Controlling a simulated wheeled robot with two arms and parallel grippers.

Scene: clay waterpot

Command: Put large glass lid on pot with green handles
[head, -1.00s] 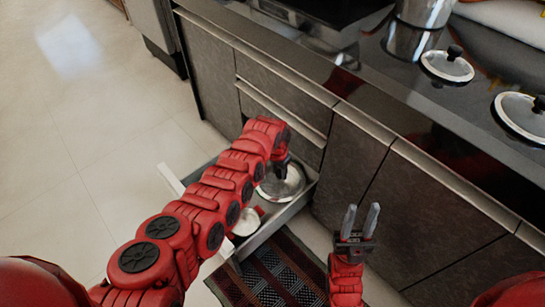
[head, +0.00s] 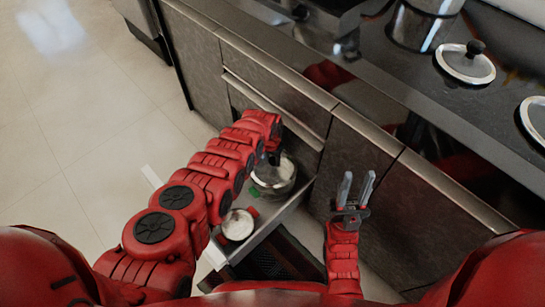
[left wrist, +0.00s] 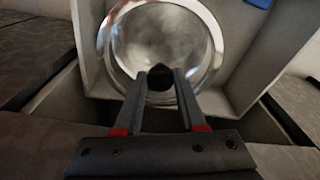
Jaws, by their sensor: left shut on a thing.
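A large round glass lid (head: 274,178) with a metal rim shows at the open drawer, partly hidden by my left arm. In the left wrist view the lid (left wrist: 170,45) has a black knob (left wrist: 160,86) between my left fingertips. My left gripper (left wrist: 161,80) is shut on this knob; in the head view its fingers are mostly hidden. I cannot tell whether the lid rests on something or is held clear. A small green part (head: 252,211) shows just below the lid; the pot it may belong to is hidden. My right gripper (head: 355,188) is open and empty.
The open drawer (head: 262,232) also holds a small white-topped pot (head: 238,224). Two other glass lids (head: 466,65) (head: 537,116) and a metal pot (head: 424,25) are on the dark counter (head: 400,75). Open floor (head: 75,120) lies to the left.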

